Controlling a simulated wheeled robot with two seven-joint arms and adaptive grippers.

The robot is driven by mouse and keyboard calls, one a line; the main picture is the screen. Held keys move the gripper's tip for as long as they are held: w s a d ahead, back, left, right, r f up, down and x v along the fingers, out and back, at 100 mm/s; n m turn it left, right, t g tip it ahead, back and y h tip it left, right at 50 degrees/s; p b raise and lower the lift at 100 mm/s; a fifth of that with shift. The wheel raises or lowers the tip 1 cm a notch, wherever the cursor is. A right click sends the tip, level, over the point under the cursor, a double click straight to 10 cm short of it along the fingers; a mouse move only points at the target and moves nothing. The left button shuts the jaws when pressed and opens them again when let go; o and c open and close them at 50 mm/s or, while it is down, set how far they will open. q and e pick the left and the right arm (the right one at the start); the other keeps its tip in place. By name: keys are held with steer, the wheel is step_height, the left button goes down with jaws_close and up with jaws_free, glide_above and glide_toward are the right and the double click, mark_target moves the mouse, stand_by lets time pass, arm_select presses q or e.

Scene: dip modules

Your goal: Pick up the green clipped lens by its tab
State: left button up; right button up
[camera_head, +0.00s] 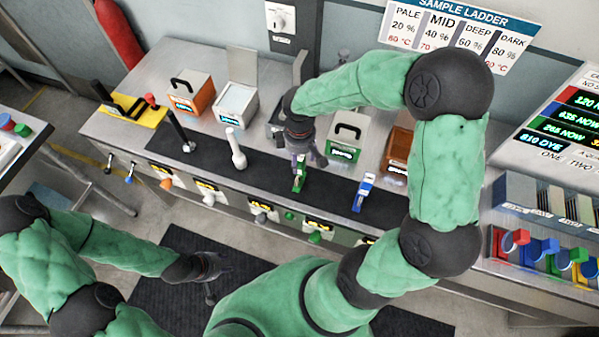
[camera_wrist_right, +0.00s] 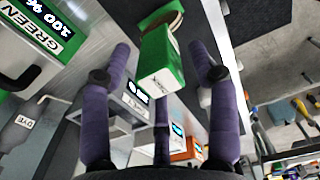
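The green clipped lens (camera_head: 299,180) stands on the dark mat of the bench in the head view. In the right wrist view its green block-shaped tab (camera_wrist_right: 160,62) points toward the camera, and part of a round lens shows behind it. My right gripper (camera_head: 306,161) is just above and beside it. In the wrist view the right gripper's purple fingers (camera_wrist_right: 160,50) are spread on either side of the tab, with visible gaps, so it is open and holds nothing. My left gripper (camera_head: 211,283) hangs low over the floor mat, away from the bench; its fingers are too small to judge.
A blue clipped lens (camera_head: 363,192) stands to the right on the mat. A green-labelled box (camera_head: 347,133) and an orange box (camera_head: 397,150) are behind.

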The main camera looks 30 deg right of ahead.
jaws_close()
steer(key=shift+r, duration=0.1)
